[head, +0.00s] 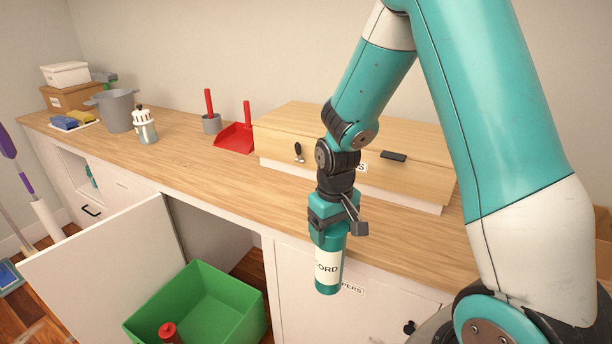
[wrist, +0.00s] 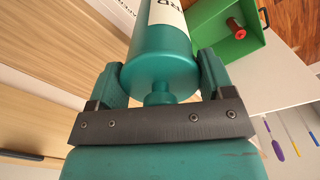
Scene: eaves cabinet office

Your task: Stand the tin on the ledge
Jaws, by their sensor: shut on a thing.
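The tin (head: 328,272) is a teal cylinder with a cream label on which "ORD" can be read. My gripper (head: 335,218) points down and is shut on the tin's upper end. The tin hangs nearly upright, its lower part in front of the cabinet's pale face in the head view. In the wrist view the tin (wrist: 160,66) sits between the two teal fingers of my gripper (wrist: 160,84). No separate ledge can be clearly told apart; the long wooden top (head: 222,178) of the cabinet runs behind the tin.
A wooden box (head: 345,145) with a handle stands on the top. Left of it are a red dustpan (head: 235,138), a white-and-teal bottle (head: 144,126) and a grey pot (head: 115,110). Below, a cabinet door (head: 110,262) stands open beside a green crate (head: 205,318). The wooden top's front strip is clear.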

